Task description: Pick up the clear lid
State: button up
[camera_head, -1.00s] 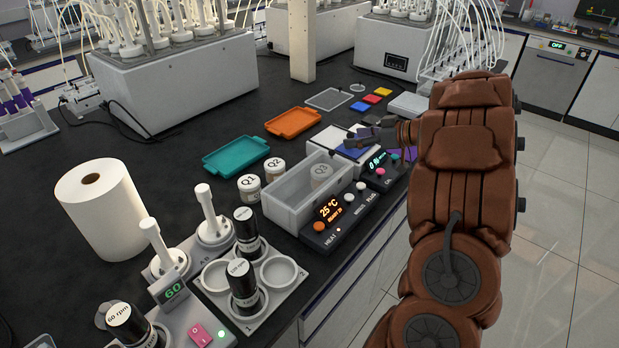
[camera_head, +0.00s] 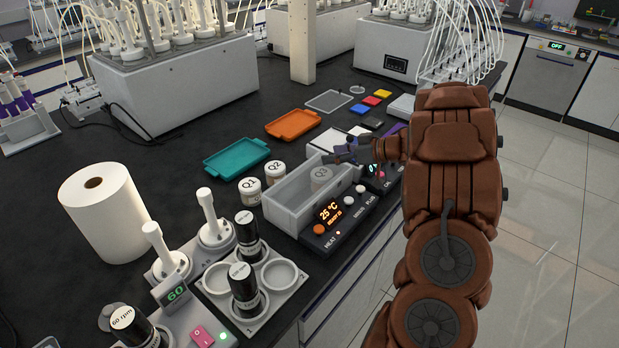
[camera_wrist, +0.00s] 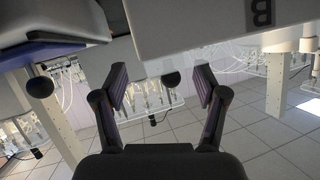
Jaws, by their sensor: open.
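A flat, clear rectangular panel with a pale rim, which looks like the clear lid (camera_head: 329,101), lies on the black bench behind the orange tray, in the head view. My gripper (camera_head: 338,156) is in front of it and nearer the camera, by the far right end of the translucent heating bath (camera_head: 290,207). The lid and gripper are clearly apart. In the wrist view, my gripper (camera_wrist: 160,88) has its two dark fingers spread wide with nothing between them. I cannot make out the lid in that view.
Jars (camera_head: 249,190) stand left of the bath, with one inside it. A teal tray (camera_head: 237,158) and an orange tray (camera_head: 293,123) lie behind. Small coloured squares (camera_head: 369,101) lie right of the lid. A white pillar (camera_head: 302,45) rises behind it.

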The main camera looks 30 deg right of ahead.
jog(key=shift+w+a+f, duration=0.1)
jog(key=shift+w+a, duration=0.05)
jog(key=shift+w, duration=0.05)
grip_shut()
dwell(0.6)
